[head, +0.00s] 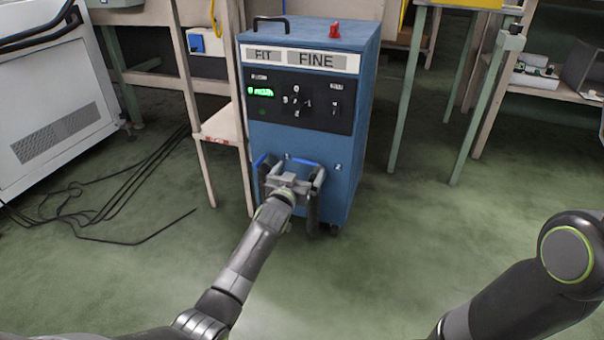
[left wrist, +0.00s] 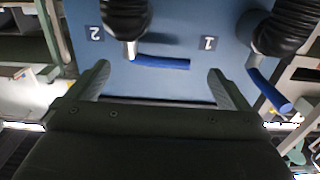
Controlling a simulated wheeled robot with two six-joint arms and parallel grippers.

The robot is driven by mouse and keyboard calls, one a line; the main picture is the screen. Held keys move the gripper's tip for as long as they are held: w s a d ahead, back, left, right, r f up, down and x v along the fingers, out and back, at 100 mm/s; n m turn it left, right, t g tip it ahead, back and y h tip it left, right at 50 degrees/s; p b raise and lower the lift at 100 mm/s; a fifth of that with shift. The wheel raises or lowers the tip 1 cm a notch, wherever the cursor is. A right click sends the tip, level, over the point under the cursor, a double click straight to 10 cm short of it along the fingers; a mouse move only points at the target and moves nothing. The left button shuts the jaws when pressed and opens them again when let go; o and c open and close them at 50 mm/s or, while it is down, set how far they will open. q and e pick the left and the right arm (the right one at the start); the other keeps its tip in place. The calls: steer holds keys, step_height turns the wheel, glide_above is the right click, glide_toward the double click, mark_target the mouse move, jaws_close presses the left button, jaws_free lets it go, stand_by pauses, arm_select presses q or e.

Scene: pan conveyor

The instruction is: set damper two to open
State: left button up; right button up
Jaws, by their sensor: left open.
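The blue cabinet (head: 352,120) has two black hoses at its lower front, each with a blue lever. In the left wrist view, which is upside down, damper two's lever (left wrist: 162,62) lies level beside label 2's hose (left wrist: 125,14). Damper one's lever (left wrist: 270,91) slants, beside label 1's hose (left wrist: 285,35). My left gripper (head: 291,178) is open and empty in front of the cabinet. In the left wrist view, lever two shows between its spread fingertips (left wrist: 160,75); I cannot tell the depth gap. My right gripper is out of view.
A pale wooden table (head: 216,126) stands close to the cabinet's left. Black cables (head: 110,190) lie on the floor at left. A green-legged bench (head: 402,95) stands at right. The floor (head: 440,230) to the right is clear.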

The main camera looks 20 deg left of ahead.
arm_select(q)
steer(key=shift+w+b, duration=0.7)
steer(key=shift+w, duration=0.75)
steer(key=shift+c, duration=0.3)
steer(key=c, duration=1.2)
steer(key=shift+c, duration=0.2)
